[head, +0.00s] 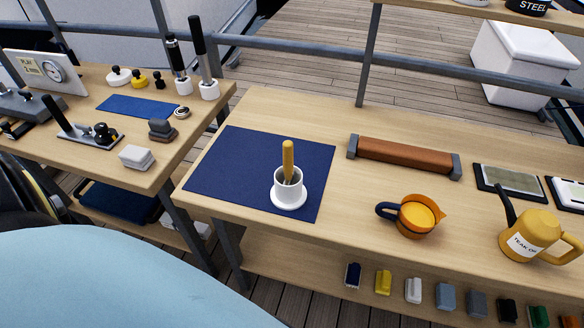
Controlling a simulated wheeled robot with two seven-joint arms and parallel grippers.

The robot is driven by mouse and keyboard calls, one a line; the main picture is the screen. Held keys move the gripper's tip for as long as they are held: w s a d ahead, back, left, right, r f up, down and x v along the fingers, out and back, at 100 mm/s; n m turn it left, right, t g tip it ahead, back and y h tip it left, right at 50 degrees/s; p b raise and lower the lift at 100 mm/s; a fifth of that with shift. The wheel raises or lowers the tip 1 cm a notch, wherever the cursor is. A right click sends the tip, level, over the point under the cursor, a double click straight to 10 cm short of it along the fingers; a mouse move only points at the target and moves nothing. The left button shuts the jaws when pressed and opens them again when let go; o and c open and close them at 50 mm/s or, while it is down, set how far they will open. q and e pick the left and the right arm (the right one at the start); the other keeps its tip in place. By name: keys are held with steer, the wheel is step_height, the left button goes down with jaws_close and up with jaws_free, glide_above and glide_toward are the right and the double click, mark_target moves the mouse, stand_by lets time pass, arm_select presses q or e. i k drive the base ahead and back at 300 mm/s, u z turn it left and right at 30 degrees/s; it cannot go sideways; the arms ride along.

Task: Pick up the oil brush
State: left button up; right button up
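A brush with a yellow handle (288,158), which looks like the oil brush, stands upright in a white cup (289,193) in the head view. Its lower end is hidden inside the cup. The cup has a wide round base and stands on a dark blue mat (235,165) at the left of the wooden table. Neither of my grippers is in view.
Right of the mat are a brown roll in a holder (405,154), an orange cup (417,216) and a yellow oil can (535,237). Small coloured blocks line the shelf below. A second table (85,165) with tools stands at the left. A rail runs behind.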

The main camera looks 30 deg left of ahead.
mark_target(287, 145)
steer(key=z, duration=2.2)
steer(key=k, duration=1.2)
steer(key=u, duration=1.65)
